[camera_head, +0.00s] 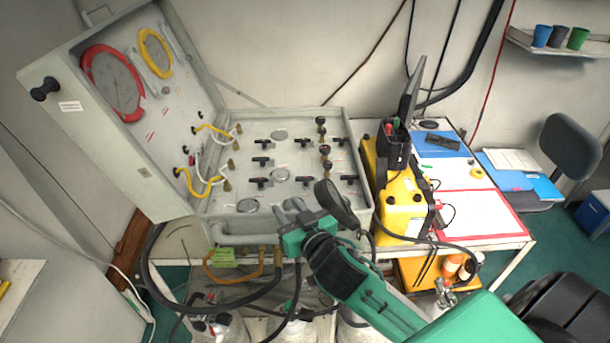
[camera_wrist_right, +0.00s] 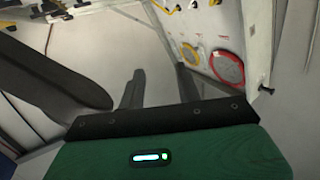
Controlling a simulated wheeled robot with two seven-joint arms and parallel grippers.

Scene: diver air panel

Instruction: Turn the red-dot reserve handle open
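The open grey air panel case (camera_head: 232,118) stands on a table, its lid raised at the left with a red-ringed gauge (camera_head: 113,82). Several black T-handles sit on its panel, including one (camera_head: 262,182) near the front and one (camera_head: 348,179) at the right. I cannot tell which has the red dot. My right gripper (camera_head: 291,210) is at the case's front edge, apart from these handles as far as I can see. In the right wrist view its two fingers (camera_wrist_right: 158,90) are apart with nothing between them. My left gripper is not in view.
A yellow case (camera_head: 402,205) with a black holder of pens stands right of the panel. Hoses (camera_head: 237,280) and cylinders lie below its front edge. Black knobs (camera_head: 325,150) rise from the panel's right half. The raised lid bounds the left side.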

